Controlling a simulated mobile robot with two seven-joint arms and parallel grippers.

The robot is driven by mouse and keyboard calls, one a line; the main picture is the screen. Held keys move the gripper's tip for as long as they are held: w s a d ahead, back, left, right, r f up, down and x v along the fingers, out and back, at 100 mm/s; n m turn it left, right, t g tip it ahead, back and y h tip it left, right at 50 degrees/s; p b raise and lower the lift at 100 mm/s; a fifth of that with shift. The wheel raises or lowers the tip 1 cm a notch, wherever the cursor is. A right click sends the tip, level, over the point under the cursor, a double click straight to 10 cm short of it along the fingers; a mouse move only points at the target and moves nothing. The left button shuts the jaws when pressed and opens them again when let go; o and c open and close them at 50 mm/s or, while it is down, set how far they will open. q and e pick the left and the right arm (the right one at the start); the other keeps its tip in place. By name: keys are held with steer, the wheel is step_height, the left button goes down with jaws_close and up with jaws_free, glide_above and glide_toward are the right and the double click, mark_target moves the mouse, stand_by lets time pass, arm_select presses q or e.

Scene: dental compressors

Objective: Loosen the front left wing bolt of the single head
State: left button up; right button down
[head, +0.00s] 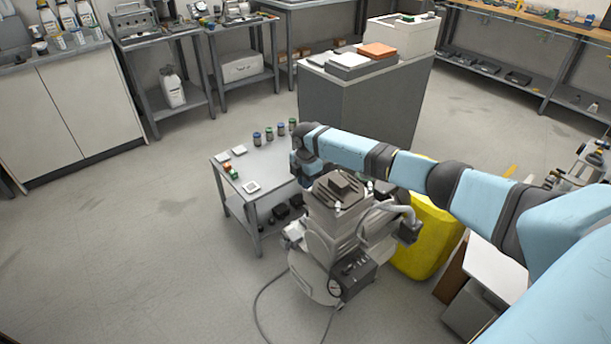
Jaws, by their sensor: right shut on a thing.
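The single head (340,188) is the grey-brown finned block on top of the compressor (318,252), in the middle of the head view. Small pale bolts (338,207) show at its near corner and right side. My right gripper (308,181) points down at the head's left corner, at the end of my blue arm. It is shut on what appears to be the wing bolt there. The bolt itself is hidden by the gripper, and its turn cannot be told. My left gripper is not in view.
A small grey table (243,210) with several jars (269,133) and small parts stands behind and left of the compressor. A yellow container (427,240) stands close on its right. A cable (262,305) lies on the floor. The floor at left is clear.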

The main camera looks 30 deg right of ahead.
steer(key=n, duration=0.2)
steer(key=shift+s+n+p, duration=0.15)
steer(key=shift+n+p, duration=0.2)
steer(key=shift+n, duration=0.05)
steer(key=n, duration=0.2)
steer(key=shift+n, duration=0.3)
steer(key=shift+s+d+n, duration=0.1)
steer(key=shift+n, duration=1.4)
steer(key=c, duration=1.2)
jaws_free()
steer(key=shift+p, duration=0.3)
